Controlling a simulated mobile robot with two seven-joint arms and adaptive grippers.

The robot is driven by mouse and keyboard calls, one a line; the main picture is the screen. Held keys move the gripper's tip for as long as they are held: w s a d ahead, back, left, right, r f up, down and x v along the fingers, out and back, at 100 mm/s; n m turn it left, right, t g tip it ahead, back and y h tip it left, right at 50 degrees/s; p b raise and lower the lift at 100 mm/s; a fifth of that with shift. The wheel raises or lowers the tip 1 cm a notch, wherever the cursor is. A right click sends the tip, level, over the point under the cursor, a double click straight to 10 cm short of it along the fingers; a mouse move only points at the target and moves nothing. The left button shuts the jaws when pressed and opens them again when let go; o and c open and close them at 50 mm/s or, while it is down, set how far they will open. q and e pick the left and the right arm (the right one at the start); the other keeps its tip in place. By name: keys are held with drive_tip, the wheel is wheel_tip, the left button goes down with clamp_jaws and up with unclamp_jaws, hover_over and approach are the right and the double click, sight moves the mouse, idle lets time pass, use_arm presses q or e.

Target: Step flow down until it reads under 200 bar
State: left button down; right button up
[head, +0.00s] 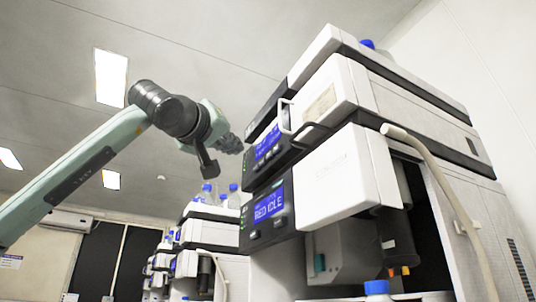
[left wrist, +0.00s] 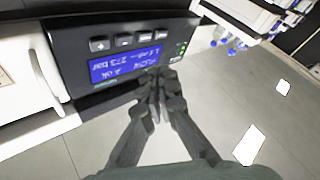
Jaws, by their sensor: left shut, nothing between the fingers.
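The pump module (head: 272,150) of the nearest column stack has a blue display with a row of buttons under it. In the left wrist view the picture is turned over, and the blue display (left wrist: 125,66) shows a flow line and what looks like 273 bar. Several grey buttons, among them plus (left wrist: 99,44) and minus (left wrist: 123,40), line the panel beside the display. My left gripper (head: 232,144) is shut and empty, just left of this panel in the head view. In the left wrist view its fingertips (left wrist: 157,76) overlap the display's edge; contact cannot be told.
A lower module display (head: 268,205) reads RED IDLE. White housings and a pale tube (head: 430,160) are at the right. More stacks with blue-capped bottles (head: 208,196) stand behind. A handle (left wrist: 42,65) juts out beside the panel. Open room lies left of the stack.

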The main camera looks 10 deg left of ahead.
sight(269, 155)
use_arm(q)
drive_tip(key=shift+w+d+p, duration=0.3)
drive_tip(key=shift+w+d, duration=0.35)
drive_tip(key=shift+d, duration=0.3)
drive_tip(key=shift+w+d+p, duration=0.25)
drive_tip(key=shift+w+d, duration=0.35)
drive_tip(key=shift+d, duration=0.35)
use_arm(e)
drive_tip(key=shift+s+d+f, duration=0.1)
drive_tip(key=shift+s+f, duration=0.05)
drive_tip(key=shift+f, duration=0.6)
drive_tip(key=shift+s+d+f, duration=0.1)
drive_tip(key=shift+s+f, duration=0.05)
drive_tip(key=shift+f, duration=0.6)
drive_tip(key=shift+a, duration=0.1)
use_arm(q)
drive_tip(key=shift+w+d, duration=0.25)
drive_tip(key=shift+d, duration=0.15)
use_arm(e)
drive_tip(key=shift+r, duration=0.2)
